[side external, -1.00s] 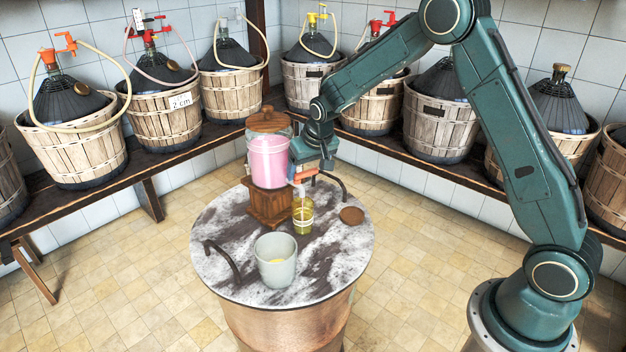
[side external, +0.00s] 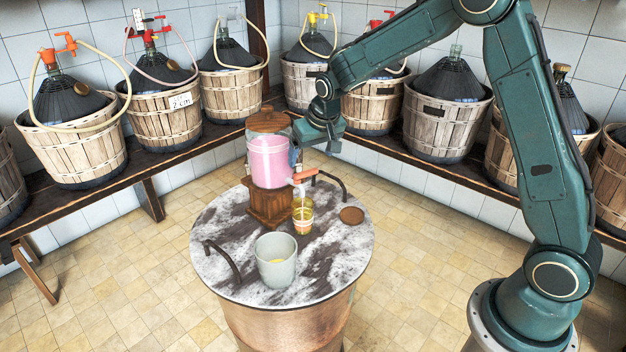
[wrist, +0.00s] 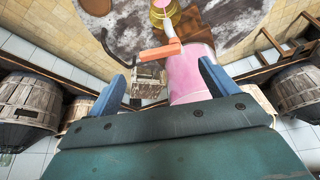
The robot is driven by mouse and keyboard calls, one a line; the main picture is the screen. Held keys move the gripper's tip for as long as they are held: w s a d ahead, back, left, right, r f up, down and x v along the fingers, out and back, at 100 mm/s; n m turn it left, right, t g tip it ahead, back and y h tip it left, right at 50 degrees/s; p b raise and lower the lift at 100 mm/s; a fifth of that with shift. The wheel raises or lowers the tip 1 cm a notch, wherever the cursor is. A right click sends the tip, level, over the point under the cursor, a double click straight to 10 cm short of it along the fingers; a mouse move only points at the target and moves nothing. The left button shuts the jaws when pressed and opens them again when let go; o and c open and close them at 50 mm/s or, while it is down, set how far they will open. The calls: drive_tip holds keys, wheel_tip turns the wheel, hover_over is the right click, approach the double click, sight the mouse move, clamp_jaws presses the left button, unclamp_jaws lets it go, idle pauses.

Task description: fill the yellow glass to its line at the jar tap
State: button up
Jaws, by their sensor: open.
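The jar (side external: 268,160) holds pink liquid on a wooden stand, under a wooden lid. Its tap (side external: 305,176) has an orange handle and a pale spout. The yellow glass (side external: 303,227) stands upright under the spout. A pale streak runs from the spout into the glass, and pink-orange colour shows inside it; I cannot make out its line or exact level. My gripper (side external: 296,155) is open and empty beside the jar, just above the tap. In the wrist view my gripper's blue fingers (wrist: 160,85) stand wide apart, with the tap handle (wrist: 158,52) beyond them.
A pale grey cup (side external: 276,268) stands at the front of the round marbled tabletop (side external: 335,262). A brown disc (side external: 351,215) lies right of the glass. Dark curved handles rise at the table's edges. Basketed demijohns line the wall benches.

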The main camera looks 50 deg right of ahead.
drive_tip(key=d+v, duration=0.1)
drive_tip(key=v, duration=0.6)
drive_tip(key=shift+a+r, duration=0.45)
drive_tip(key=shift+a, duration=0.1)
drive_tip(key=shift+s, duration=0.15)
drive_tip(key=shift+c, duration=0.3)
drive_tip(key=c, duration=0.7)
drive_tip(key=shift+w, duration=0.3)
drive_tip(key=c, duration=0.3)
drive_tip(key=w+d+n+g+y, duration=0.1)
drive_tip(key=w+n+y, duration=0.35)
drive_tip(key=n, duration=0.35)
drive_tip(key=d+n, duration=0.2)
drive_tip(key=n, duration=0.1)
drive_tip(key=s+d+n+g, duration=0.1)
drive_tip(key=d+n, duration=0.2)
drive_tip(key=d+n+g+y, duration=0.1)
drive_tip(key=d+n, duration=0.2)
drive_tip(key=n, duration=0.1)
drive_tip(key=shift+s, duration=0.15)
drive_tip(key=shift+a+f, duration=0.15)
